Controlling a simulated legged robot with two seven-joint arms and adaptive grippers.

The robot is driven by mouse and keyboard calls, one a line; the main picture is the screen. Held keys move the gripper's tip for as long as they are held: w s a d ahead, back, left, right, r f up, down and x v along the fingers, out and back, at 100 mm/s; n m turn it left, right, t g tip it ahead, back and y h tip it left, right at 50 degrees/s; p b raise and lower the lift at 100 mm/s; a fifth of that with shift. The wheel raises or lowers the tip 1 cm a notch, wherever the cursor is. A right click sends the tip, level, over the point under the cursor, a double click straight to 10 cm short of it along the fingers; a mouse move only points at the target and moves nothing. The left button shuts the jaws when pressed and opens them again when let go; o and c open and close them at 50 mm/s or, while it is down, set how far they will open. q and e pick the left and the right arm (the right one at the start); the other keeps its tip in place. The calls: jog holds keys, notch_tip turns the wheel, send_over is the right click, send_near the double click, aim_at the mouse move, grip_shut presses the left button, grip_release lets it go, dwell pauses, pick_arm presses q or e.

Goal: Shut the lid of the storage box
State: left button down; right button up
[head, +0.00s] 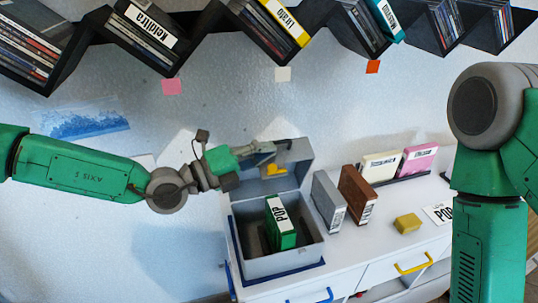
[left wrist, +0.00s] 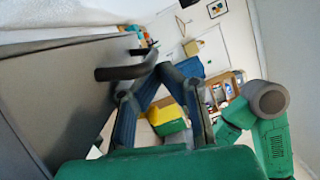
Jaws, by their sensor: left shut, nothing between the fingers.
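The grey storage box (head: 237,245) stands on the white cabinet with its lid (head: 299,178) raised at the back, so the box is open. A green case marked POP (head: 281,222) stands inside. My left gripper (head: 275,150) is at the raised lid's upper part, shut and empty; whether it touches the lid is unclear. In the left wrist view the shut fingers (left wrist: 163,70) are close to a grey panel (left wrist: 55,95), probably the lid, with a dark bar (left wrist: 120,70) sticking out. My right arm is at the right; its gripper is out of view.
A grey case (head: 328,200) and a brown case (head: 355,194) stand right of the box. A yellow block (head: 407,223) and a POP card (head: 438,213) lie farther right. White and pink cases (head: 418,158) stand behind. Zigzag disc shelves (head: 205,45) hang above.

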pick_arm(q)
jog(key=shift+d, duration=0.7)
jog(key=shift+a, duration=0.15)
jog(key=v, duration=1.1)
jog(key=shift+s, duration=0.2)
pick_arm(e)
jog(key=shift+s+d, duration=0.15)
jog(key=shift+d, duration=0.3)
pick_arm(q)
jog(key=shift+a, duration=0.2)
pick_arm(e)
jog(key=shift+f, duration=0.1)
pick_arm(q)
jog(key=shift+a, duration=0.35)
pick_arm(e)
jog(key=shift+a, duration=0.35)
pick_arm(q)
jog(key=shift+d, duration=0.1)
